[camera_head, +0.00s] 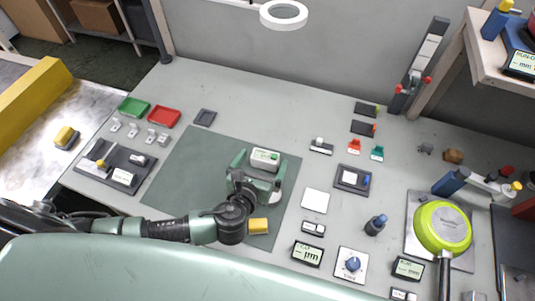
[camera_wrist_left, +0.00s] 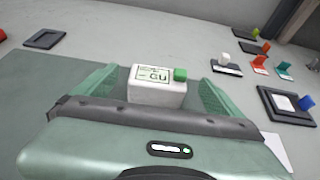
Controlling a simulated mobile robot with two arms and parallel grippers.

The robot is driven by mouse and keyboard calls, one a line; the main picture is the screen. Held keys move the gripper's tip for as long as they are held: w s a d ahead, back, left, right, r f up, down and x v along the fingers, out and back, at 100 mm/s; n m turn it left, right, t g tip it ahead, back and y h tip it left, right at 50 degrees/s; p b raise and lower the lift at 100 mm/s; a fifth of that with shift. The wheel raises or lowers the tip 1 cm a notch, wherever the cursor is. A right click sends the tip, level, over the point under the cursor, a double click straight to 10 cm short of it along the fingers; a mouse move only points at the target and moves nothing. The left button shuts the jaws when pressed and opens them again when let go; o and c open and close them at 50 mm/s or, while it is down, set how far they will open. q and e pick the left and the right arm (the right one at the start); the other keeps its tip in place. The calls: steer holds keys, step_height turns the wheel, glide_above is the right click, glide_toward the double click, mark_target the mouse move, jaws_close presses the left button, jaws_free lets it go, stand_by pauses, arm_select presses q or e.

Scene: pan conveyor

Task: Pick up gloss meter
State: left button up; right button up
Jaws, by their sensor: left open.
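In the left wrist view the white box (camera_wrist_left: 156,88) shows a "GU" display and a green button. My left gripper (camera_head: 260,170) is open, with its green fingers on either side of the box. In the left wrist view the fingers (camera_wrist_left: 155,92) stand apart from the box, with gaps on both sides. The box's lower part is hidden by the gripper body. My right gripper is not in view.
A yellow block (camera_head: 258,226) lies beside my left wrist. Green (camera_head: 133,107) and red (camera_head: 164,117) trays stand at the back left. A green pan (camera_head: 442,228) lies at the right. The mat left of the gripper is clear.

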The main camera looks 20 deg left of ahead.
mark_target(265, 155)
arm_select(q)
steer(key=shift+p+x, duration=0.3)
steer(key=shift+x, duration=0.8)
steer(key=x, duration=0.3)
steer(key=shift+w+a+f, duration=0.1)
steer(key=shift+w+f, duration=0.15)
steer(key=shift+w, duration=0.1)
steer(key=shift+w+f, duration=0.15)
steer(key=shift+w, duration=0.1)
steer(key=c, duration=1.5)
steer(key=shift+c, duration=1.4)
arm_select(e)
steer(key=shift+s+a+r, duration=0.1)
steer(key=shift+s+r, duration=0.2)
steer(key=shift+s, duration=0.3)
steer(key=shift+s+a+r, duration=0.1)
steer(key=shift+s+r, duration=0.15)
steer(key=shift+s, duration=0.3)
